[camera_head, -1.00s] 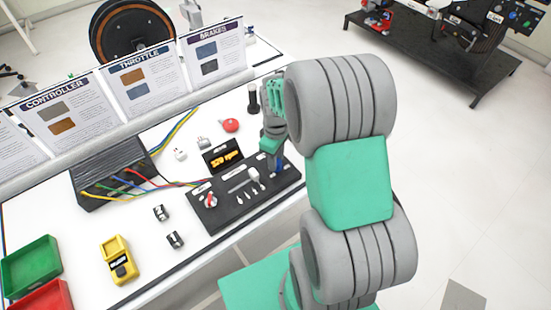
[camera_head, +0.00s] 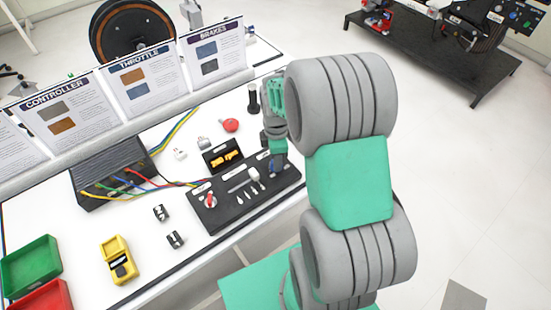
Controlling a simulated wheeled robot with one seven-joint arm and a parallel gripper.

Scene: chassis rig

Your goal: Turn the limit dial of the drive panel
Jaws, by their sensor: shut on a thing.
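The drive panel (camera_head: 232,208) is a black board on the white bench, with a red-marked knob (camera_head: 210,200) at its left, a slider (camera_head: 240,184) and several small switches. The limit dial (camera_head: 272,170) shows as a small dark blue spot at the panel's right end, mostly hidden by my gripper. My gripper (camera_head: 275,158) points down over that end and is shut on the dial. Its fingertips are small and partly hidden, and I cannot read the dial's pointer or scale.
Coloured wires run left to a black controller (camera_head: 112,172). A yellow meter (camera_head: 118,260) and green (camera_head: 30,264) and red (camera_head: 42,298) trays lie at left.

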